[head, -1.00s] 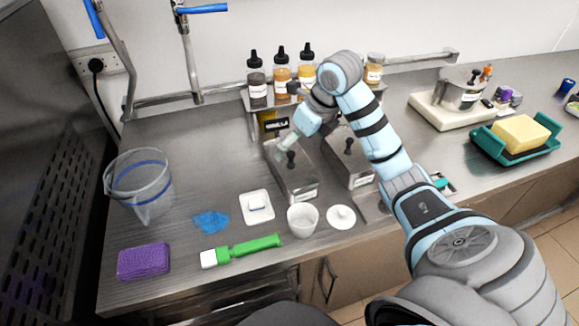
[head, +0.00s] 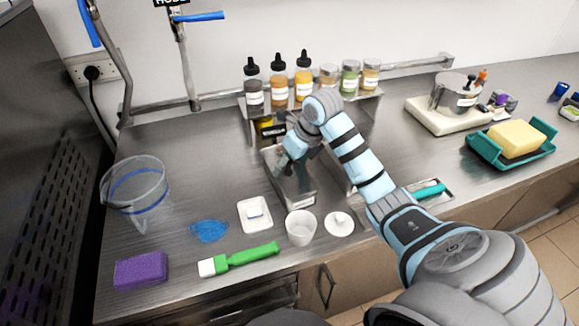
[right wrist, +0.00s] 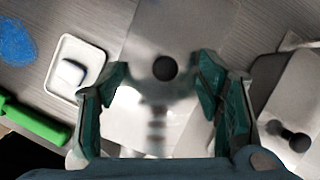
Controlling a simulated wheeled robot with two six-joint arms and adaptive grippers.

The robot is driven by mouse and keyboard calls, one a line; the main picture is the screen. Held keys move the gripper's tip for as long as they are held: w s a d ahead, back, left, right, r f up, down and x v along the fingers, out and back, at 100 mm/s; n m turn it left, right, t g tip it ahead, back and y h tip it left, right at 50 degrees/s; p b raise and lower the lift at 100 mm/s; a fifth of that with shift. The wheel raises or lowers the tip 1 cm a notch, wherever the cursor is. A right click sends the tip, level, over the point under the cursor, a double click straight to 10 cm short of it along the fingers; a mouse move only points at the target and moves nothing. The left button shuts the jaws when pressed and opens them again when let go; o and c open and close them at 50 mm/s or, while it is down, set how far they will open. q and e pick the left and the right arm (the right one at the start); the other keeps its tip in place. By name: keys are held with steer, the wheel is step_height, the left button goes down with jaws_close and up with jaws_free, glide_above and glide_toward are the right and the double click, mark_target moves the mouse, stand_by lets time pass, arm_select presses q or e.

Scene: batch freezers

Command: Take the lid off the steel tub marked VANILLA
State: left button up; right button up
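A steel tub with a flat steel lid (head: 300,183) stands on the counter below my right arm. Its front label is too small to read; a dark tag stands behind it. My right gripper (head: 285,165) is over this tub, pointing down. In the right wrist view, the lid (right wrist: 150,35) has a round black knob (right wrist: 165,68). The gripper's teal fingers (right wrist: 160,80) are open, one on each side of the knob, with gaps between. A second steel tub with a black knob (right wrist: 290,137) is to the right, mostly hidden by my arm in the head view. My left gripper is out of view.
A rack with several bottles and jars (head: 304,78) stands behind the tubs. A clear jug (head: 135,190) stands left.

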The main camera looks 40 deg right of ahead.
steer(key=shift+s+a+f, duration=0.2)
steer(key=shift+s+a, duration=0.05)
steer(key=shift+s, duration=0.05)
steer(key=c, duration=0.8)
steer(key=shift+a, duration=0.2)
steer(key=shift+c, duration=0.8)
jaws_close()
